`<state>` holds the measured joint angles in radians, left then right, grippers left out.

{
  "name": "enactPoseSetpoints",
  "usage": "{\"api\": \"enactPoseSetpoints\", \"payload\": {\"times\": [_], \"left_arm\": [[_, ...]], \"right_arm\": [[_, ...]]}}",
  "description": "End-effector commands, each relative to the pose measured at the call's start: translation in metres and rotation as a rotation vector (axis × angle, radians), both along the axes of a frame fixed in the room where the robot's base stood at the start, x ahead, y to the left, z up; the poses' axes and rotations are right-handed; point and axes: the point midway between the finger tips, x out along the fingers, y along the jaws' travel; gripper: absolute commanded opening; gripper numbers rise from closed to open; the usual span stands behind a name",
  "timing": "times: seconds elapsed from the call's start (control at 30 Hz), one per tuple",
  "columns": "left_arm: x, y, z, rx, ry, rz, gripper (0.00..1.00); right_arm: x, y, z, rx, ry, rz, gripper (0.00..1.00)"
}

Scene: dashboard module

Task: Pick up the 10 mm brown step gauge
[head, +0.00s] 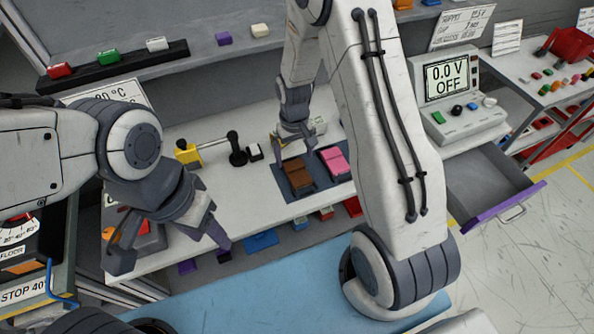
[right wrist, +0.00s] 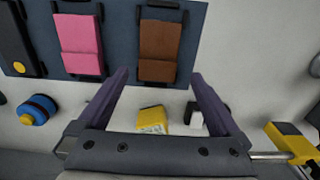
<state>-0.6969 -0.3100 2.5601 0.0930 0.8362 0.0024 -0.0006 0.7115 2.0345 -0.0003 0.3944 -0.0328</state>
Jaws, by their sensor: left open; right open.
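The brown step gauge (head: 296,177) lies in a holder on a dark mat (head: 311,190) on the white table. It also shows in the right wrist view (right wrist: 159,50), between two black end pieces; its marking cannot be read. My right gripper (head: 293,149) is open and empty just behind the gauge in the head view. In the right wrist view its fingers (right wrist: 158,76) stand apart, with the gauge beyond and between the tips, not gripped. My left gripper (head: 172,253) is open and empty, away at the table's front left.
A pink block (head: 333,161) sits beside the brown one on the mat. A yellow block with a rod (head: 187,152) and a black post (head: 236,150) stand to the left. A meter (head: 460,98) and an open drawer (head: 490,185) are at the right.

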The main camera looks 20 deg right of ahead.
Motion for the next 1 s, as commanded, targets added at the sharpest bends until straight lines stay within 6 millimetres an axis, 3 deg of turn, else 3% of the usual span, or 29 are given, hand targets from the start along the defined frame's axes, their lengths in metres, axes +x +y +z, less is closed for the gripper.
{"api": "enactPoseSetpoints", "payload": {"times": [0.2,0.4,0.67,0.77,0.9,1.0], "left_arm": [[0.0,0.0,0.018,0.0,0.0,0.0,0.5],[0.0,0.0,0.023,0.0,0.0,-0.001,0.5],[0.0,0.0,0.022,0.0,0.0,-0.001,0.5],[0.0,0.0,0.022,0.0,0.0,-0.001,0.5],[0.0,0.0,0.022,0.0,0.0,-0.001,0.5],[0.0,0.0,0.022,0.0,0.0,-0.001,0.5]], "right_arm": [[0.001,-0.004,-0.023,0.0,0.007,0.0,1.0],[0.003,-0.004,-0.046,0.0,0.003,0.001,1.0],[0.003,-0.004,-0.049,0.0,0.001,0.001,1.0],[0.003,-0.004,-0.049,0.0,0.001,0.001,0.69],[0.003,-0.004,-0.049,0.0,0.001,0.001,0.16],[0.003,-0.004,-0.049,0.0,0.001,0.001,0.16]]}}
